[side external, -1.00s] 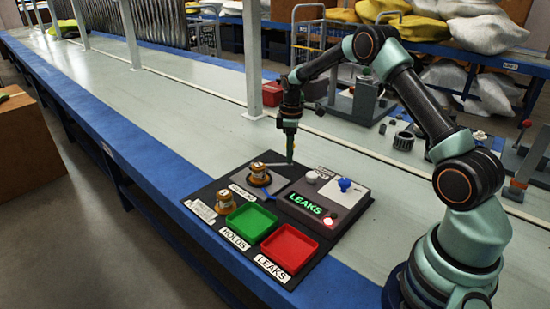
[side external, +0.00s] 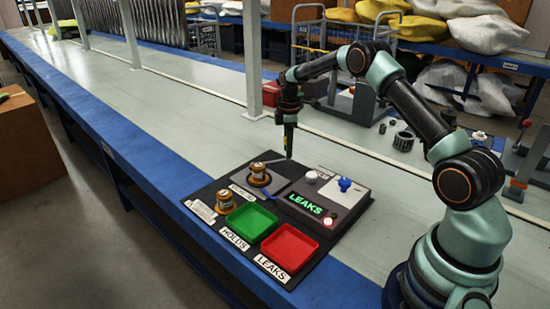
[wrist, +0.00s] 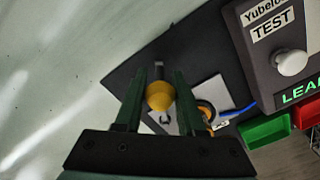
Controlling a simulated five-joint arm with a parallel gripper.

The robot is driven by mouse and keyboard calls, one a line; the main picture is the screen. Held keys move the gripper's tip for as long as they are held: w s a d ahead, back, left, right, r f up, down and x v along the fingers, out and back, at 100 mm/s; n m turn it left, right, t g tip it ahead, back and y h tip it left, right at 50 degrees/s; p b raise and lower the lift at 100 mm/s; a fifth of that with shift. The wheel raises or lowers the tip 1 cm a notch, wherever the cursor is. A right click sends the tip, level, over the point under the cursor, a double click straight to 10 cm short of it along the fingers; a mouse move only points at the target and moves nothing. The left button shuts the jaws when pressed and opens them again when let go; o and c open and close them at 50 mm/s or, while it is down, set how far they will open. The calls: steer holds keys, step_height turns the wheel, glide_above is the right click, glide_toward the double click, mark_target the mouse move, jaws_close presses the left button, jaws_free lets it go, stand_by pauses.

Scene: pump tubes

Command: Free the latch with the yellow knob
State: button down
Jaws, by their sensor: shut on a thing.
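The yellow knob (wrist: 159,97) shows between my fingers in the wrist view. My gripper (wrist: 159,86) is shut on it, with one finger on each side. In the side external view my gripper (side external: 289,154) is at the back edge of the dark board, beside a brass-coloured pump tube (side external: 258,173) on a grey plate. A thin grey bar (side external: 276,161), perhaps the latch, runs from near that tube's top to my fingertips. Part of a brass tube (wrist: 206,112) shows behind my right finger in the wrist view.
A second brass tube (side external: 223,201), a green tray (side external: 251,222) and a red tray (side external: 289,247) are nearer. The bench left of the board is clear.

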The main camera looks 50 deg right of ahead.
steer(key=c, duration=0.7)
jaws_free()
steer(key=shift+w+d+r, duration=0.1)
steer(key=shift+w+d, duration=0.05)
steer(key=shift+w, duration=0.05)
steer(key=shift+c, duration=0.2)
steer(key=shift+o, duration=1)
steer(key=shift+s, duration=0.1)
step_height(320, 180, up, 12)
steer(key=shift+r, duration=0.1)
steer(key=s+a+r+m+t, duration=0.3)
steer(key=s+a+r+m, duration=0.2)
steer(key=s+a+r, duration=0.5)
steer(key=s+a+f+m+t, duration=0.2)
steer(key=s+a+m, duration=0.3)
steer(key=s+a, duration=0.4)
steer(key=s, duration=0.4)
steer(key=shift+s+a+t, duration=0.25)
steer(key=shift+t, duration=0.05)
